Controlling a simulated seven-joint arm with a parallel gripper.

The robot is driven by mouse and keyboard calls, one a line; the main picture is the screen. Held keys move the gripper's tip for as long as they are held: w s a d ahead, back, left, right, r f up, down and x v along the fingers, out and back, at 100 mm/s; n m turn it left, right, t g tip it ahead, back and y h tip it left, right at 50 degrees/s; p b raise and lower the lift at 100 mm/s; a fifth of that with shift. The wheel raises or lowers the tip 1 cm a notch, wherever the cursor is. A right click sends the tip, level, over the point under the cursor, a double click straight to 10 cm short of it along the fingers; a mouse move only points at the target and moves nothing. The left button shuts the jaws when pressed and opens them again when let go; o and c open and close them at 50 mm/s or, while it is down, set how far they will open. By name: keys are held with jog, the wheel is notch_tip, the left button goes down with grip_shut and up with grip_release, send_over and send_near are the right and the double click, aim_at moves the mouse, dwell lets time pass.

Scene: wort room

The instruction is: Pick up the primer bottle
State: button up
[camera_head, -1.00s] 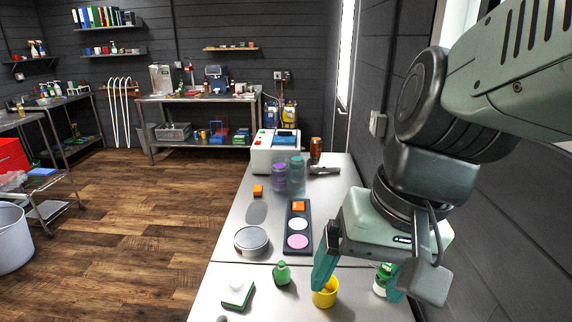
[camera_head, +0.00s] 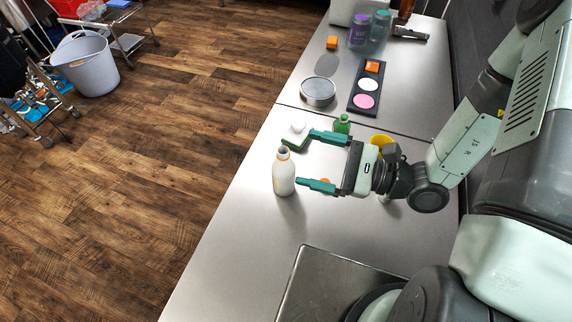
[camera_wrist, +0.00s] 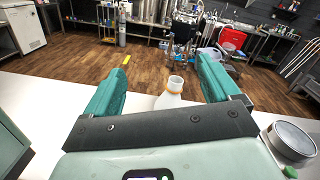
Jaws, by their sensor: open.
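A white bottle (camera_head: 284,172) with an open, brownish mouth stands upright near the left edge of the bench; I take it as the primer bottle, though no label is readable. My gripper (camera_head: 306,159) lies level, open and empty, its two green fingers pointing left at the bottle. The bottle stands just beyond the fingertips, roughly in line with the gap. In the wrist view the bottle (camera_wrist: 169,96) shows between the fingers of my gripper (camera_wrist: 161,66), nearer the right one. Its lower part is hidden by the gripper body.
A sponge (camera_head: 295,134) and a small green bottle (camera_head: 343,124) stand close to the upper finger. A yellow cup (camera_head: 381,141) is partly hidden behind my gripper. A grey round tin (camera_head: 318,91) and black palette (camera_head: 355,103) lie farther back. A metal tray (camera_head: 312,276) sits in front.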

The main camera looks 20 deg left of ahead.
aim_at(291, 179)
jog(key=f+m+t, duration=0.2)
jog(key=f+m, duration=0.1)
jog(key=f, duration=0.1)
jog(key=f+m+t+h, duration=0.1)
jog(key=f+m+t, duration=0.2)
jog(key=s+f+m+t, duration=0.1)
jog(key=f+m+t, duration=0.2)
jog(key=f, duration=0.1)
jog(key=shift+a+f+h, duration=0.1)
jog(key=shift+f+h, duration=0.2)
jog(key=shift+f, duration=0.05)
jog(key=shift+f+m+t, duration=0.3)
jog(key=shift+f, duration=0.05)
jog(key=shift+w+a+f, duration=0.1)
jog(key=shift+w+a, duration=0.05)
jog(key=shift+a, duration=0.25)
jog(key=x, duration=0.4)
jog(key=shift+w+a, duration=0.1)
jog(key=shift+a, duration=0.1)
jog(key=shift+w+f+x, duration=0.15)
jog(key=shift+x, duration=1.25)
jog(key=shift+w+f+x, duration=0.1)
jog(key=shift+x, duration=1.25)
jog(key=shift+d, duration=0.1)
jog(key=shift+c, duration=0.3)
jog(key=c, duration=1.1)
jog(key=shift+c, duration=0.2)
